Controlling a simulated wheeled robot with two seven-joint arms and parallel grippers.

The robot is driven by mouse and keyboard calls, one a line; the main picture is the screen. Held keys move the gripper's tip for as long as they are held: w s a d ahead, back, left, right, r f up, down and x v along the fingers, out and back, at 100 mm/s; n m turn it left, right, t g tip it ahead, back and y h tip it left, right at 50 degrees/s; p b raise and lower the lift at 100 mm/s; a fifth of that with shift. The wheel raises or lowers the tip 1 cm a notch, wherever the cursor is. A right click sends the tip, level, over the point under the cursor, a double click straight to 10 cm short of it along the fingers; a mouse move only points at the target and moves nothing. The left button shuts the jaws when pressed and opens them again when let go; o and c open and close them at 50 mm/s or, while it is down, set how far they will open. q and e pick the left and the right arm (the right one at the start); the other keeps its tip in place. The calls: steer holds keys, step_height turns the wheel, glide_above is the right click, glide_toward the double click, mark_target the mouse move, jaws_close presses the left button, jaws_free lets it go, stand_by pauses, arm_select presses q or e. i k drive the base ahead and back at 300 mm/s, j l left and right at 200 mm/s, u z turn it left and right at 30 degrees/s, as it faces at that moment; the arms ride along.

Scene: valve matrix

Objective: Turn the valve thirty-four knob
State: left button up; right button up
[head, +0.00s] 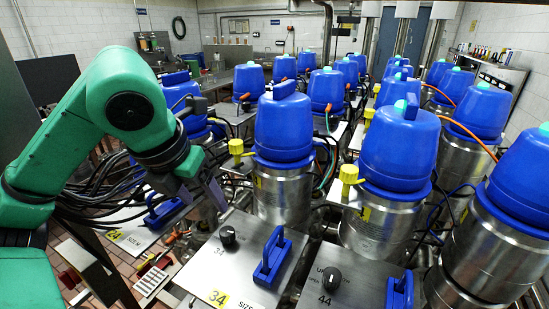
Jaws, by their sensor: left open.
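The valve thirty-four knob (228,236) is a small black round knob. A blue handle (271,256) stands upright on the same panel, right of the knob. My left gripper (214,196) is open, on the end of the green left arm, above and slightly left of the knob in the picture. It looks apart from the knob, and its fingers are partly hidden by the wrist. My right gripper is not in view.
A similar panel marked 44 with a black knob (331,279) and a blue handle (399,291) lies to the right. Blue-capped metal cylinders (284,130) rise close behind the panels. Panel 24 (133,233) and black cables lie left, near my arm.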

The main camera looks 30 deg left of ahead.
mark_target(228, 235)
steer(key=k, duration=1.5)
